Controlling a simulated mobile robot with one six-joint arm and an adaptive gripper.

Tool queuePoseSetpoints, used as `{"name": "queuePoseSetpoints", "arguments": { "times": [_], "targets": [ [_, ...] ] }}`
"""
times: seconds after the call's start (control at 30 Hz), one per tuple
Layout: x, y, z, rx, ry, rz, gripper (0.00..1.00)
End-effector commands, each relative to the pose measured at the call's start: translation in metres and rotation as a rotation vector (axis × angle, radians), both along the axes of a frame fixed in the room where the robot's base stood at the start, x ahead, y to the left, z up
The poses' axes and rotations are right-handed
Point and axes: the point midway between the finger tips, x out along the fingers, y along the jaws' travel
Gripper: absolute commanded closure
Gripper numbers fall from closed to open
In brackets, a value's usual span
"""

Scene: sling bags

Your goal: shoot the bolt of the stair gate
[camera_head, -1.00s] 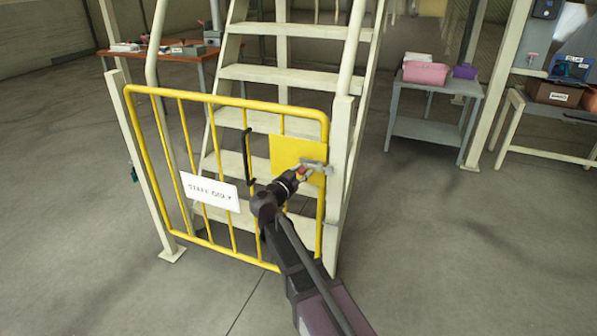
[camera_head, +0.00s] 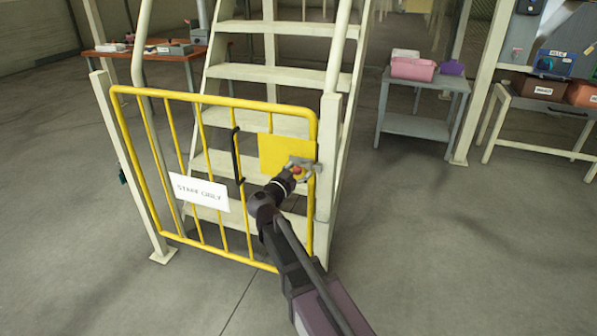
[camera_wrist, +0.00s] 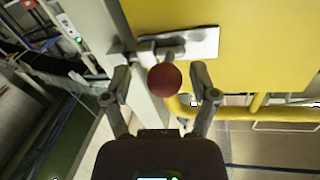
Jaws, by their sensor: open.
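The yellow stair gate (camera_head: 212,100) stands across the foot of the stairs, its right edge beside the cream post (camera_head: 328,150). The grey bolt (camera_head: 314,167) is mounted on the yellow plate (camera_head: 272,151) at the gate's upper right. In the wrist view the bolt's metal backplate (camera_wrist: 198,42) shows, with the red knob (camera_wrist: 164,80) on its handle. My gripper (camera_head: 298,168) is at the bolt. In the wrist view my gripper (camera_wrist: 164,85) is open, one finger on each side of the red knob, with gaps visible. How far the bolt reaches into the post is unclear.
A white sign (camera_head: 199,191) hangs on the gate, and a black handle (camera_head: 237,155) stands left of the plate. A grey table (camera_head: 422,125) with bins is at right, a workbench (camera_head: 535,100) beyond it. The floor right of the gate is clear.

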Motion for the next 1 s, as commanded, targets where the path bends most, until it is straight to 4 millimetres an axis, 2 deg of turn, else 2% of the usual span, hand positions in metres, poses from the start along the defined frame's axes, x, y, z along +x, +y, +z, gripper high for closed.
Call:
{"name": "queuePoseSetpoints", "arguments": {
  "times": [0.27, 0.8, 1.0],
  "targets": [
    [-0.013, 0.008, 0.0, 0.0, 0.001, 0.002, 0.24],
    [-0.078, 0.047, 0.0, 0.0, 0.0, 0.002, 0.24],
    [-0.095, 0.058, 0.0, 0.0, 0.0, 0.0, 0.24]
  ]
}}
